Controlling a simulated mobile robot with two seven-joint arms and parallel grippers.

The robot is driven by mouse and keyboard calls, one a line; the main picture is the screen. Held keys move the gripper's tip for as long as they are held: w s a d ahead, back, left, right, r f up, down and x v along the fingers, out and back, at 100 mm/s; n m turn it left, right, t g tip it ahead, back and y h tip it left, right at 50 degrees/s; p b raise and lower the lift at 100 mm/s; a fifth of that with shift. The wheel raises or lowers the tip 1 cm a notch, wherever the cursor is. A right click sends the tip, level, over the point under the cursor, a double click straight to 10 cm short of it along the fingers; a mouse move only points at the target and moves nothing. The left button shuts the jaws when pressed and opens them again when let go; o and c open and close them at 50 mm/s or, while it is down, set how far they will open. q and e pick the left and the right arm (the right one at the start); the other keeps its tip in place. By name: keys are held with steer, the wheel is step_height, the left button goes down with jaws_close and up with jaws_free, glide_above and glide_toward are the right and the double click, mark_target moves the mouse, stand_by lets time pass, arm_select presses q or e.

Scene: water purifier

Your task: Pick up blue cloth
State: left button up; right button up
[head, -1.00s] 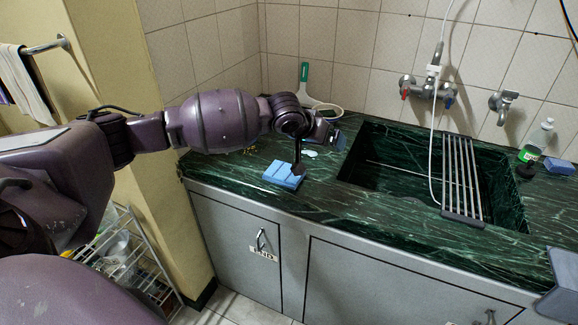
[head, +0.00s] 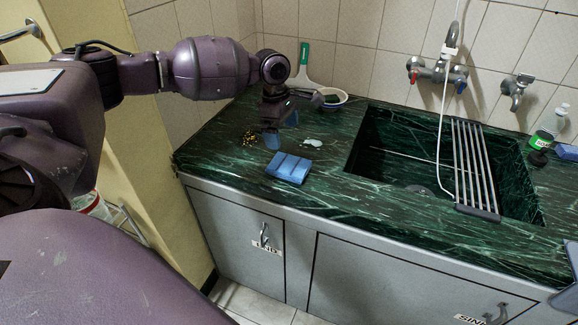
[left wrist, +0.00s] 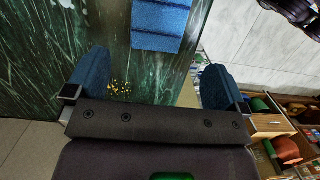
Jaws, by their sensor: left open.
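The blue cloth (head: 289,168) lies folded on the dark green marble counter, left of the sink. My left gripper (head: 281,130) is open and empty, with blue fingertips, just behind and left of the cloth in the head view. In the left wrist view the two blue fingers of the left gripper (left wrist: 155,82) are wide apart. The cloth (left wrist: 158,25) shows there ahead of them at the top edge, partly cut off. Nothing is between the fingers.
Yellow crumbs (head: 249,137) and a pale patch (head: 312,142) lie near the cloth. The sink (head: 395,150) opens to the right, with a metal rack (head: 470,160) across it.

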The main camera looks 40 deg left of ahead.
arm_select(q)
steer(key=f, duration=0.1)
steer(key=b, duration=0.1)
glide_above(288, 164)
steer(key=a, duration=0.1)
step_height(288, 164, down, 4)
steer(key=shift+f, duration=0.5)
steer(key=f, duration=0.1)
steer(key=f+b, duration=0.1)
steer(key=f, duration=0.2)
steer(key=shift+d+f+b, duration=0.15)
steer(key=shift+d+b, duration=0.2)
steer(key=shift+d, duration=0.05)
steer(key=shift+f, duration=0.25)
steer(key=shift+r, duration=0.1)
arm_select(e)
steer(key=shift+w+a+f, duration=0.1)
steer(key=shift+a+f, duration=0.05)
steer(key=shift+f, duration=0.35)
steer(key=shift+w+a+f, duration=0.1)
steer(key=shift+f, duration=0.4)
arm_select(q)
steer(key=shift+c, duration=0.5)
steer(key=c, duration=0.5)
